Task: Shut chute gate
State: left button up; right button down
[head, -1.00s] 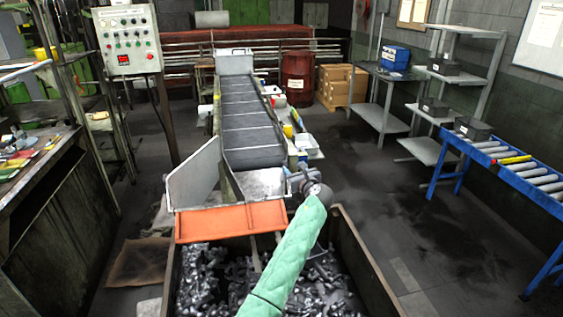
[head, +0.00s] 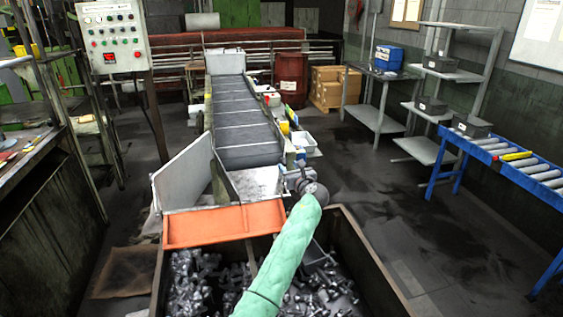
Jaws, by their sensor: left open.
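The chute (head: 257,183) is the light metal trough at the near end of the conveyor, with an orange lip (head: 222,226) over the bin. A pale grey panel (head: 184,172), which looks like the chute gate, stands at a slant on its left side, angled away from the trough. My left arm, in a green sleeve, reaches up from the bottom. My left gripper (head: 309,185) is at its end, by the chute's right side, apart from the panel. It is open; its fingers are small and hard to make out. My right gripper is not in view.
A dark bin (head: 366,262) full of metal bolts stands below the lip; my arm hides part of it. A control box (head: 112,37) on a post is at the left. A blue roller table (head: 497,150) and shelves are at the right. The floor between is clear.

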aim_at(282, 159)
pick_arm(q)
jog(key=p+x, duration=0.2)
jog(key=x, duration=0.3)
jog(key=shift+w+a+r, duration=0.1)
jog(key=shift+w+a, duration=0.05)
jog(key=shift+w, duration=0.15)
jog(key=shift+x, duration=0.8)
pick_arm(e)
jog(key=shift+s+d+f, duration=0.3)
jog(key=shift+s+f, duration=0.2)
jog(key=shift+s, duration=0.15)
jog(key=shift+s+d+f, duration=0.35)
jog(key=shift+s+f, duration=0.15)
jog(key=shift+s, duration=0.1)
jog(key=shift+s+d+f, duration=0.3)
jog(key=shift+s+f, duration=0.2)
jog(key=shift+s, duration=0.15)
pick_arm(q)
grip_shut()
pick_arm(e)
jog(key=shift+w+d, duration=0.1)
